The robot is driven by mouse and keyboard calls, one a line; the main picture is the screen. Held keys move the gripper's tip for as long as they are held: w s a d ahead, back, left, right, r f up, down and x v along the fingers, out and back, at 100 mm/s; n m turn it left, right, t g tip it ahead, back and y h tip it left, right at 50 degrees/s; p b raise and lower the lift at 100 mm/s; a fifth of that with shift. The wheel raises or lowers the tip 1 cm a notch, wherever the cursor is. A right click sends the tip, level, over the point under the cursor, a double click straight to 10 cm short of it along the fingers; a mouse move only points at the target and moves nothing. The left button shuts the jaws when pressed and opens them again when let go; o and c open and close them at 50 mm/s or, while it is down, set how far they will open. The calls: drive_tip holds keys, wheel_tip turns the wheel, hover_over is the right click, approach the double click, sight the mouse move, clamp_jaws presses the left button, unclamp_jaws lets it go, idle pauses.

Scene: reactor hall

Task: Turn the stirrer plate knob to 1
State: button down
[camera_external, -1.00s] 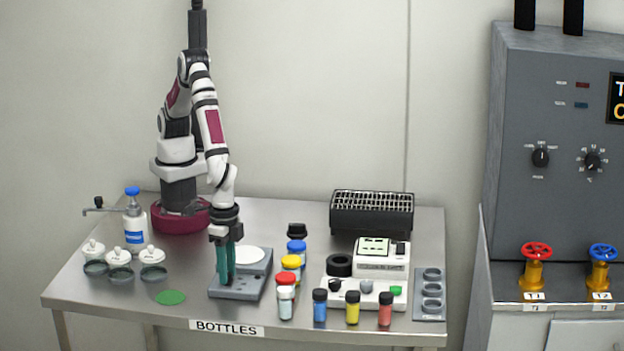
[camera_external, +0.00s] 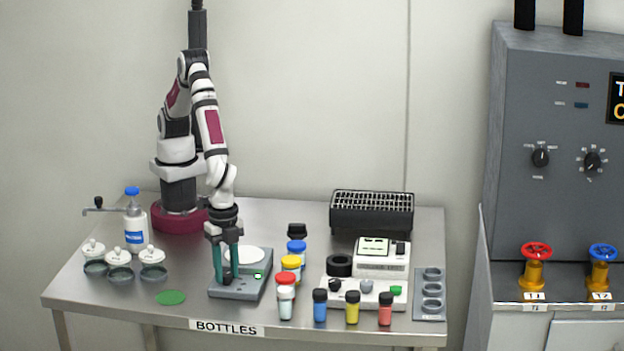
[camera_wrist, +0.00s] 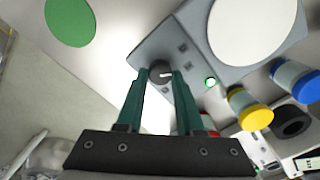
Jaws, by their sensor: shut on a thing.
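The stirrer plate (camera_external: 238,291) is a grey box with a round white top (camera_external: 243,254), standing at the front middle of the table. Its dark knob (camera_wrist: 160,73) with a white pointer mark sits between my fingertips in the wrist view. My gripper (camera_external: 227,279) points down over the front of the plate, its green fingers shut on the knob. A green light (camera_wrist: 210,83) glows on the plate's front; it also shows in the external view (camera_external: 258,276). The number marks by the knob are too small to read.
Bottles with yellow (camera_external: 290,262), blue (camera_external: 297,246) and red (camera_external: 286,279) caps stand close to the plate's right. A green disc (camera_external: 171,297) lies to the left. Lidded dishes (camera_external: 120,258) and a wash bottle (camera_external: 135,225) stand further left.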

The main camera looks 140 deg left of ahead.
sight(227, 274)
drive_tip(key=shift+m, duration=0.6)
drive_tip(key=c, duration=0.5)
unclamp_jaws()
drive_tip(key=shift+c, duration=0.2)
wheel_tip(227, 274, up, 16)
drive_tip(key=shift+f, duration=0.15)
